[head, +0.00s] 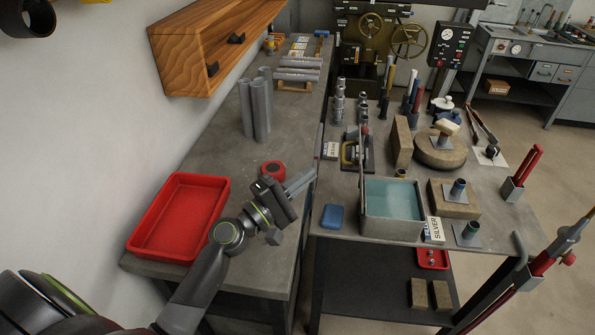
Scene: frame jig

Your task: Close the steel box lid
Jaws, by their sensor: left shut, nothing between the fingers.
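The steel box (391,229) stands on the right-hand table near its front left corner. Its top is open and the teal inside shows. A thin upright plate (362,170) rises at the box's back left corner, seen nearly edge-on; it looks like the lid standing open. My left gripper (304,182) is shut and empty. In the picture it is left of the box, over the right edge of the left-hand bench, clear of box and lid. My right gripper is not in view.
A red tray (180,217), a red round object (273,169) and upright grey tubes (256,108) are on the left bench. A blue block (332,217) lies left of the box. A SILVER label (433,230) and a wooden block (455,199) are close on its right.

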